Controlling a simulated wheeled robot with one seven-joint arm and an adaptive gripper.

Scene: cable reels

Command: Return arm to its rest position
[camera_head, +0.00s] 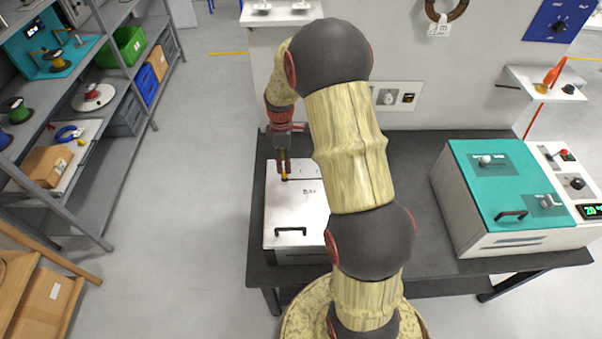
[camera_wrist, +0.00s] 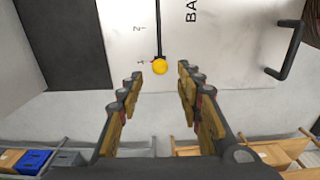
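My gripper (camera_head: 285,168) hangs at the end of my raised, bent arm, above the far left part of a white box on the dark table. In the wrist view its two fingers (camera_wrist: 160,80) stand apart with nothing held between them. A yellow knob (camera_wrist: 160,67) on a thin dark slot lies just beyond the fingertips, beside the mark 1; I cannot tell whether a finger touches it. The white box (camera_head: 285,208) has a black handle at its front, which also shows in the wrist view (camera_wrist: 290,48). My arm hides the box's right side.
A teal-lidded machine (camera_head: 470,180) stands on the right of the dark table (camera_head: 415,160). A wall panel with a small shelf (camera_head: 545,85) rises behind. Grey shelving (camera_head: 95,190) with reels and bins stands at left. The floor between shelving and table is clear.

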